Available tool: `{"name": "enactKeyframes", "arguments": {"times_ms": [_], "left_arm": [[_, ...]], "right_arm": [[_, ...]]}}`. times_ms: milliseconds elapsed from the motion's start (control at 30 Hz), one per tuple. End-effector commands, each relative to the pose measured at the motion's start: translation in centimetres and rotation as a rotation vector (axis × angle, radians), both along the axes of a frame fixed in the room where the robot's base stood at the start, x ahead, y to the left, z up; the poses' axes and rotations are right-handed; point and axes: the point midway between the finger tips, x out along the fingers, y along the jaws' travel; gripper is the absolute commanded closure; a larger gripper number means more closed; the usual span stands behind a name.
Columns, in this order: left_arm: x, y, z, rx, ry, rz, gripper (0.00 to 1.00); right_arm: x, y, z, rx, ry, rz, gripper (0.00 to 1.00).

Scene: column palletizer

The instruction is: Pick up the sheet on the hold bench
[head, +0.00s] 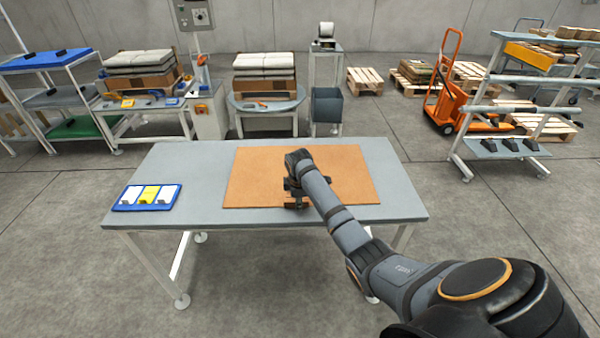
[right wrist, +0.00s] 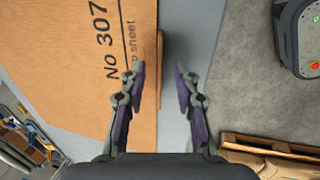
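The sheet (head: 250,175) is a flat brown board lying on the grey hold bench (head: 190,170). In the right wrist view the sheet (right wrist: 70,60) carries the printed text "No 307" and part of the word "sheet". My right gripper (head: 297,203) is at the sheet's near edge in the head view, and the arm hides part of the sheet. In the right wrist view the gripper (right wrist: 160,78) is open, its fingers apart with the sheet's edge showing between them. Whether a finger touches the sheet I cannot tell. My left gripper is not in view.
A blue tray (head: 147,197) with white and yellow cards lies on the bench's left. Behind stand a round table (head: 266,105) with stacked goods, a shelf rack (head: 50,90), an orange hand truck (head: 447,95) and wooden pallets (head: 364,80). The floor around the bench is clear.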

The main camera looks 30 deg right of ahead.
Motion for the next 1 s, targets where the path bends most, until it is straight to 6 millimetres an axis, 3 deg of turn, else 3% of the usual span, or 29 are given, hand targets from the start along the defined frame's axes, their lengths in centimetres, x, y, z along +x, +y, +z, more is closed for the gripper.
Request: {"name": "enactKeyframes", "arguments": {"times_ms": [100,333,567,1000], "left_arm": [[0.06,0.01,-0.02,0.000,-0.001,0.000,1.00],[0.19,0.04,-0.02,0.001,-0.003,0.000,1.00],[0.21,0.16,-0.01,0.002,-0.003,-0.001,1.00],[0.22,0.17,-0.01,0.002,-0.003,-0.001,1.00]], "right_arm": [[0.24,-0.10,-1.27,0.001,0.001,0.000,0.69],[0.31,-0.13,-1.43,0.000,-0.002,0.001,0.69],[0.30,-0.14,-1.41,0.000,-0.001,0.001,1.00],[0.31,-0.16,-1.37,0.000,-0.002,0.001,1.00]]}}
